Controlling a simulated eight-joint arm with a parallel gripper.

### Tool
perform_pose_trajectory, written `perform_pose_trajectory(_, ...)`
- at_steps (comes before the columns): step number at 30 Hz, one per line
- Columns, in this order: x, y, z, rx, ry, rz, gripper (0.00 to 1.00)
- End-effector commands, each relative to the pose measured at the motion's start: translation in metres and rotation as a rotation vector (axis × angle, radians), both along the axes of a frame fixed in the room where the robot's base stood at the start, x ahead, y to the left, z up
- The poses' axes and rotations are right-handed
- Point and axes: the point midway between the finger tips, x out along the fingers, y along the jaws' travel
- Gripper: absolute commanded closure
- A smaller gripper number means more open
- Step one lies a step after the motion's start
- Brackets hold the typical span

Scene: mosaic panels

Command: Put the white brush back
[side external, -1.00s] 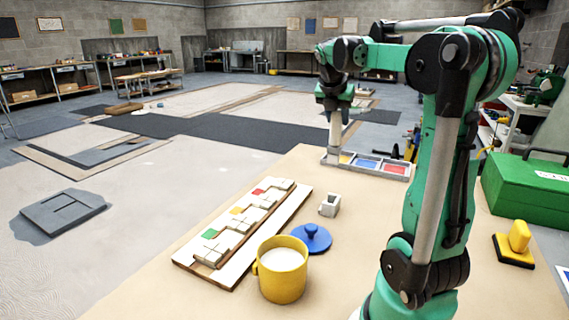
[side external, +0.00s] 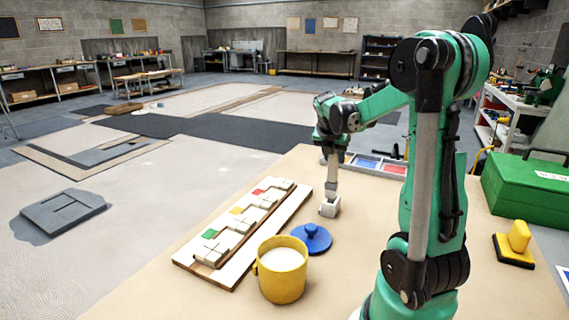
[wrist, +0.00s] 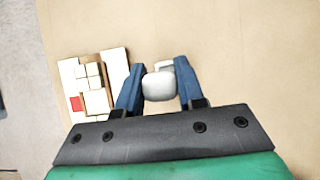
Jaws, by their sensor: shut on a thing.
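The white brush (side external: 332,174) hangs upright below my gripper (side external: 333,156). In the wrist view, its pale rounded end (wrist: 159,86) sits between the two blue fingers of my gripper (wrist: 159,88), which are shut on it. The brush's lower end meets the small whitish holder (side external: 329,208) on the table. I cannot tell how far it is inside. Part of the holder (wrist: 166,64) shows behind the brush in the wrist view.
A mosaic board (side external: 240,222) with pale, red, yellow and green tiles lies left of the holder. A tray (side external: 372,163) with coloured compartments is behind. A green box (side external: 528,185) is at right.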

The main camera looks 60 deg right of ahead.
Motion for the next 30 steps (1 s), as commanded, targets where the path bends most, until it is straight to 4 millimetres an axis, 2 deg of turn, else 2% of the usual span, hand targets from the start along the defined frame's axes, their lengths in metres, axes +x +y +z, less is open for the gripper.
perform_pose_trajectory(14, 0.0, 0.0, -0.012, 0.0, 0.0, 0.0, 1.0)
perform_pose_trajectory(15, 0.0, 0.0, -0.012, 0.0, 0.0, 0.0, 0.64)
perform_pose_trajectory(18, 0.0, 0.0, -0.012, 0.0, 0.0, 0.0, 0.36)
perform_pose_trajectory(30, 0.0, 0.0, -0.007, 0.0, 0.0, 0.0, 0.35)
